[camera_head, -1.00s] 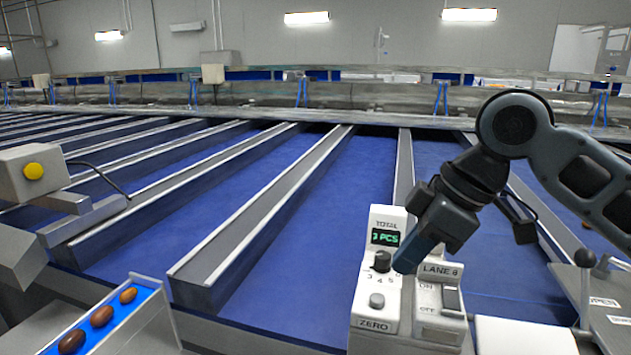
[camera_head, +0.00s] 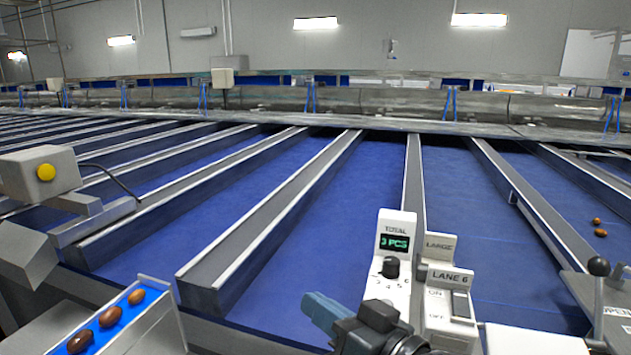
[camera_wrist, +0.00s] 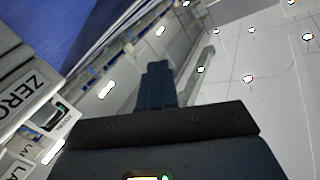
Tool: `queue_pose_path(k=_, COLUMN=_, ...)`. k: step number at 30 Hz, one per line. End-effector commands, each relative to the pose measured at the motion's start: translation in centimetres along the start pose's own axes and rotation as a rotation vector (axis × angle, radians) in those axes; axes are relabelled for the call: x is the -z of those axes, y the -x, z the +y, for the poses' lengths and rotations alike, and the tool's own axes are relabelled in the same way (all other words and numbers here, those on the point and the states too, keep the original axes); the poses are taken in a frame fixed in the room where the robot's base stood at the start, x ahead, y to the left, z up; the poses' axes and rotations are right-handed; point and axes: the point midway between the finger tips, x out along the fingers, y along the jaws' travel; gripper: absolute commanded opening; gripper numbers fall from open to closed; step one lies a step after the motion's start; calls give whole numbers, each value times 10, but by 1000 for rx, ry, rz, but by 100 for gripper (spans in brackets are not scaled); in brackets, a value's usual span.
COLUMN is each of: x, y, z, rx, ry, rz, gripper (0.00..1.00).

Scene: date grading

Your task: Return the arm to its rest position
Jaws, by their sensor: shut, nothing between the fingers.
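My gripper (camera_head: 322,312) shows at the bottom middle of the head view, low in front of the white control box. Its dark wrist runs down out of the frame and the fingers point left. In the wrist view the fingers (camera_wrist: 156,85) are together with nothing between them. The control box (camera_head: 397,232) has a dial (camera_head: 391,266) and a green display (camera_head: 394,242) reading 3 PCS. The box's ZERO label (camera_wrist: 35,83) shows at the left of the wrist view. My gripper looks apart from the box.
A blue chute (camera_head: 165,318) with several brown dates stands at the lower left. A grey box with a yellow button (camera_head: 46,172) is at the left. The LANE 6 switch (camera_head: 450,296) and a black-knobbed lever (camera_head: 599,267) are at the right. Blue lanes with grey dividers (camera_head: 280,215) lie behind.

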Motion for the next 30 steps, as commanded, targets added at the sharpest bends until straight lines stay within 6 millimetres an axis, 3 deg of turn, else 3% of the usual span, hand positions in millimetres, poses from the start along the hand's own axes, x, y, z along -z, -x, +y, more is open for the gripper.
queue_pose_path(k=8, x=-63, y=58, z=14, rx=-223, ry=-143, rz=113, gripper=0)
queue_pose_path(k=14, x=-109, y=118, z=20, rx=-397, ry=-173, rz=146, gripper=0)
queue_pose_path(k=21, x=-155, y=205, z=16, rx=-585, ry=-130, rz=135, gripper=0)
queue_pose_path(k=30, x=-179, y=322, z=-6, rx=-739, ry=43, rz=62, gripper=0)
